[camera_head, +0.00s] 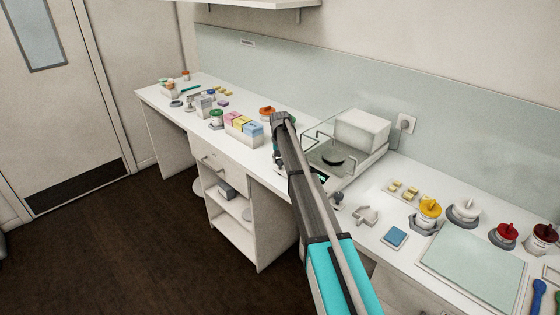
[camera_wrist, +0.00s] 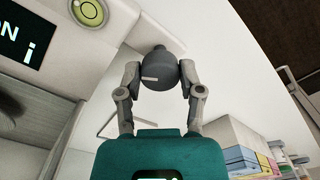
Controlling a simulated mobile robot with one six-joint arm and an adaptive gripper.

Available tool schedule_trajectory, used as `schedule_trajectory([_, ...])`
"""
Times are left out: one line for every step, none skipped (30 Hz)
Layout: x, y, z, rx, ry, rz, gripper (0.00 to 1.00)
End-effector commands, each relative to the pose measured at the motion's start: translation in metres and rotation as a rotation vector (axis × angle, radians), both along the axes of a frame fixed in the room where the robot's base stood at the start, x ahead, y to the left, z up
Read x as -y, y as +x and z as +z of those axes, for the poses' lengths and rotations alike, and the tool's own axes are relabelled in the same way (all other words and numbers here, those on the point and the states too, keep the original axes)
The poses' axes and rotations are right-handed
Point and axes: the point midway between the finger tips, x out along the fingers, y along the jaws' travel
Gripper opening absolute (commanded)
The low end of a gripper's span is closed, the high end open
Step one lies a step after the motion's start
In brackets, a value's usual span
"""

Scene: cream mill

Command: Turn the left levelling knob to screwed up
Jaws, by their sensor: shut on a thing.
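The left levelling knob (camera_wrist: 160,74) is a dark grey, rounded knob with a white mark on its face, seen in the wrist view. My gripper (camera_wrist: 160,82) is shut on it, with one finger on each side. The knob is at the corner of the balance (camera_wrist: 45,20), whose dark display and round yellow-green bubble level (camera_wrist: 88,12) show at upper left. In the head view the balance (camera_head: 375,150) stands on the bench, and my gripper (camera_head: 278,158) reaches down at its left front corner.
Pink, yellow and blue boxes (camera_head: 243,128) stand left of my gripper on the white bench. A grey-white piece (camera_head: 366,215), a blue square (camera_head: 395,237) and several lidded jars (camera_head: 429,212) lie to the right. The bench's front edge runs beneath my arm.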

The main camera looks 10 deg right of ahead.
Motion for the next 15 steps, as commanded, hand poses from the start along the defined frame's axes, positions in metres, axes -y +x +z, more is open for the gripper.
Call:
schedule_trajectory([0.0, -0.0001, -0.0001, 0.0, 0.0, 0.001, 0.01])
schedule_trajectory([0.0, -0.0002, -0.0001, 0.0, 0.0, 0.004, 0.01])
schedule_trajectory([-0.0001, -0.0001, -0.0001, 0.0, 0.0, 0.01, 0.01])
schedule_trajectory([0.0, -0.0001, -0.0001, 0.0, 0.0, 0.018, 0.01])
schedule_trajectory([0.0, -0.0001, -0.0001, 0.0, 0.0, 0.028, 0.01])
schedule_trajectory([0.0, -0.0002, -0.0001, 0.0, 0.0, 0.044, 0.01])
schedule_trajectory([0.0, -0.0002, -0.0001, 0.0, 0.0, 0.057, 0.01])
schedule_trajectory([0.0001, -0.0002, -0.0001, 0.0, 0.0, 0.071, 0.01])
schedule_trajectory([0.0001, -0.0002, -0.0001, 0.0, 0.0, 0.086, 0.01])
schedule_trajectory([0.0001, -0.0002, -0.0001, 0.0, 0.0, 0.098, 0.01])
schedule_trajectory([0.0001, -0.0002, -0.0001, 0.0, 0.0, 0.106, 0.01])
schedule_trajectory([0.0002, -0.0002, -0.0001, 0.0, 0.0, 0.113, 0.01])
schedule_trajectory([0.0002, -0.0002, -0.0001, 0.0, 0.0, 0.117, 0.01])
schedule_trajectory([0.0002, -0.0002, -0.0001, 0.0, 0.0, 0.118, 0.01])
schedule_trajectory([0.0002, -0.0002, -0.0001, 0.0, 0.0, 0.119, 0.01])
